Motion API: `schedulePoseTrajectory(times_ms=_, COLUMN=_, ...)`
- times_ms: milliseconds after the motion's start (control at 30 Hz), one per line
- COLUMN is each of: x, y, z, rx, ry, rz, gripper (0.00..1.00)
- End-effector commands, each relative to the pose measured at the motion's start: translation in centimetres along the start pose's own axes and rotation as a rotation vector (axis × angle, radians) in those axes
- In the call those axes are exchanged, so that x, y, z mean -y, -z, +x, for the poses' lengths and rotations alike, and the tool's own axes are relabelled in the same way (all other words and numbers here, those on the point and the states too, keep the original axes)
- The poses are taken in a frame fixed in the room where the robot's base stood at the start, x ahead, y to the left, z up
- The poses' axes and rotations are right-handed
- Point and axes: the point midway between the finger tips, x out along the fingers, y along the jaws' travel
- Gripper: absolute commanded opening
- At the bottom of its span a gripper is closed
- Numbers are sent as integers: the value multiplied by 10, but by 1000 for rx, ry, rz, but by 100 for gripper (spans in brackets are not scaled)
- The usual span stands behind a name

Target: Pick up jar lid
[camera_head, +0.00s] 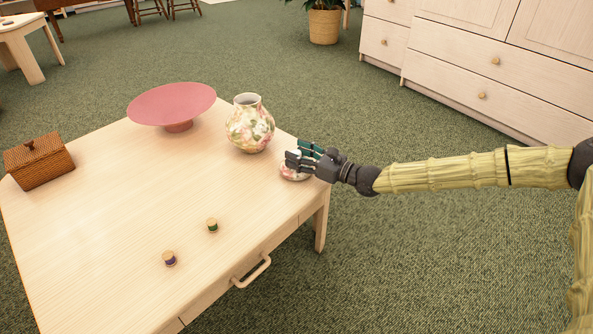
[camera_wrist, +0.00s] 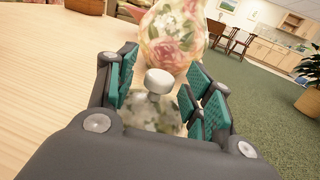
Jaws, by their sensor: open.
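The jar lid (camera_head: 291,174) is a floral disc lying near the right edge of the wooden table (camera_head: 120,215). In the wrist view the lid (camera_wrist: 150,115) shows its white round knob (camera_wrist: 158,81) between my fingers. My gripper (camera_head: 304,157) is open, with its fingers on either side of the lid's knob; I cannot tell whether they touch it. In the wrist view my gripper (camera_wrist: 163,98) has teal pads standing apart. The floral jar (camera_head: 250,124) stands upright and without a lid just behind; it also shows in the wrist view (camera_wrist: 172,38). Part of the lid is hidden by my fingers.
A pink pedestal dish (camera_head: 172,103) stands at the table's back. A wicker box (camera_head: 38,162) sits at the left. The table's middle is clear.

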Motion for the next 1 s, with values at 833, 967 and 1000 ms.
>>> schedulePoseTrajectory(times_ms=833, x=0, y=-1, z=9, rx=0, ry=1, rz=-1, gripper=0)
schedulePoseTrajectory(times_ms=967, x=0, y=-3, z=9, rx=1, ry=1, rz=-1, gripper=0)
schedulePoseTrajectory(times_ms=1000, x=0, y=-5, z=9, rx=1, ry=0, rz=-1, gripper=0)
